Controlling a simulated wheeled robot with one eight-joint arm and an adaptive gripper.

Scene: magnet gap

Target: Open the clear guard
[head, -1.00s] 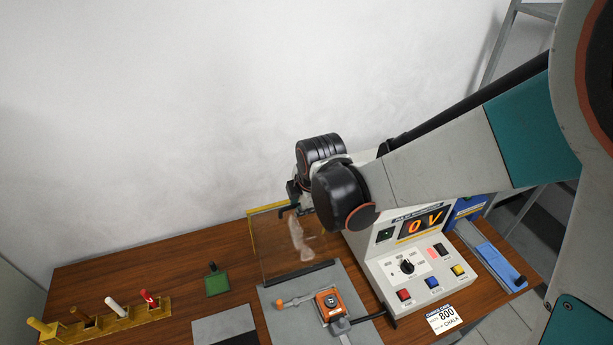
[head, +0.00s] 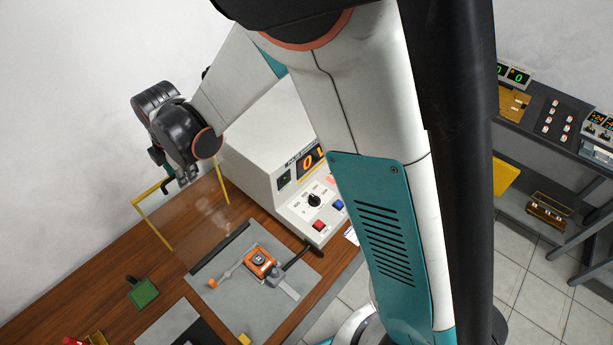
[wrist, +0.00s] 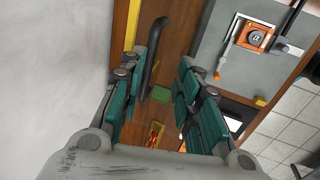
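The clear guard (head: 193,222) is a see-through panel with yellow edging at the back of the bench, in front of the grey pad. A black strip runs along its lower near edge. My gripper (head: 183,180) is at the guard's upper edge in the head view. In the wrist view, my gripper (wrist: 168,68) has its teal fingers spread apart. A curved black handle (wrist: 153,45) lies in the gap between them, closer to the left finger. I see no clear contact with it. The guard's panel is hard to make out in the wrist view.
A white machine (head: 262,150) with a lit display and knobs stands right of the guard. An orange device (head: 260,262) with a lever sits on the grey pad (head: 230,305). The wall is close behind my gripper.

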